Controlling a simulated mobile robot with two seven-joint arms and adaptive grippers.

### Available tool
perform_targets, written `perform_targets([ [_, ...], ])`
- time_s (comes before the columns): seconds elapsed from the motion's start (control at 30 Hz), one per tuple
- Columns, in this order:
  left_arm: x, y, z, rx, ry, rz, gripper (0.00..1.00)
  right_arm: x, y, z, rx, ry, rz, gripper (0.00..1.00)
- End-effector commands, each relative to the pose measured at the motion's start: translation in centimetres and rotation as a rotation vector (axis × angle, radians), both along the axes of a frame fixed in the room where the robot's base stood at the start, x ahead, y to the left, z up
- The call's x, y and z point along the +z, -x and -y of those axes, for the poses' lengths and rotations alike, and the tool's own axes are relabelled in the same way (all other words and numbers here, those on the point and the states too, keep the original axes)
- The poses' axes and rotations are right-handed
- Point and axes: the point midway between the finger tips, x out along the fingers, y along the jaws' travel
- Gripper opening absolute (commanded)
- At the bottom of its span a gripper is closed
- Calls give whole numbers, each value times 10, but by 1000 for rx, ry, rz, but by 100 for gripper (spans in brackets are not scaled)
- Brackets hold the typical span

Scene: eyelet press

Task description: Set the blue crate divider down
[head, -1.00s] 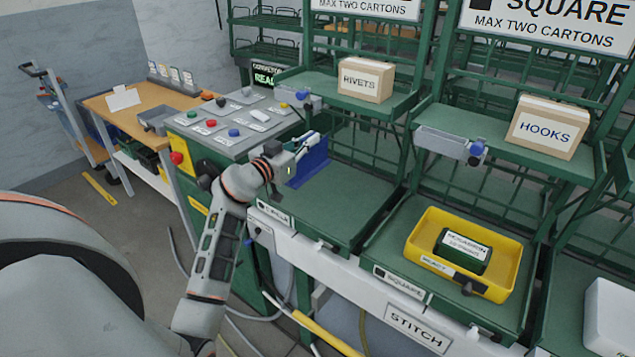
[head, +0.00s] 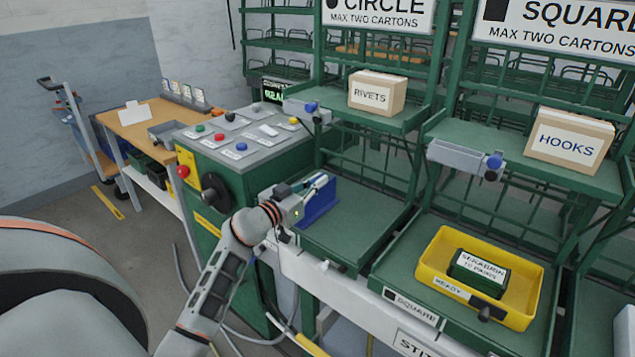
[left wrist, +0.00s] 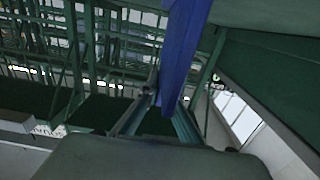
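The blue crate divider (head: 320,203) is an upright blue panel at the left end of the green shelf under the CIRCLE sign. My left gripper (head: 318,187) is at its top edge, with its fingers on the panel. In the left wrist view the divider (left wrist: 182,55) runs up from between the two fingers (left wrist: 160,120), and the gripper looks shut on it. I cannot tell whether its lower edge touches the shelf (head: 355,232). My right gripper is not in view.
A yellow tray (head: 428,272) holding a green carton (head: 478,273) sits on the SQUARE shelf to the right. A grey button console (head: 240,145) stands left of the divider. The RIVETS carton (head: 377,93) is on the shelf above. The CIRCLE shelf right of the divider is clear.

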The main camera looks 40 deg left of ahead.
Motion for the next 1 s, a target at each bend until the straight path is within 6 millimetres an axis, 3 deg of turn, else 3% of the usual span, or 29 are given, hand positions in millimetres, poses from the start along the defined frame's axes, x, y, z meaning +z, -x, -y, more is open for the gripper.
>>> perform_targets([
  [0.03, -1, 0, 0, 0, 1, 0, 10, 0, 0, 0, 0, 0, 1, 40],
  [0.1, -1, 0, 0, 0, 1, -1, 22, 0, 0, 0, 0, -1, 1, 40],
  [0.53, 1, 3, 0, 1, 0, -2, 22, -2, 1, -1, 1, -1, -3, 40],
  [1.0, 2, 91, -7, 2, 1, -1, 22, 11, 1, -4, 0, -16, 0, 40],
])
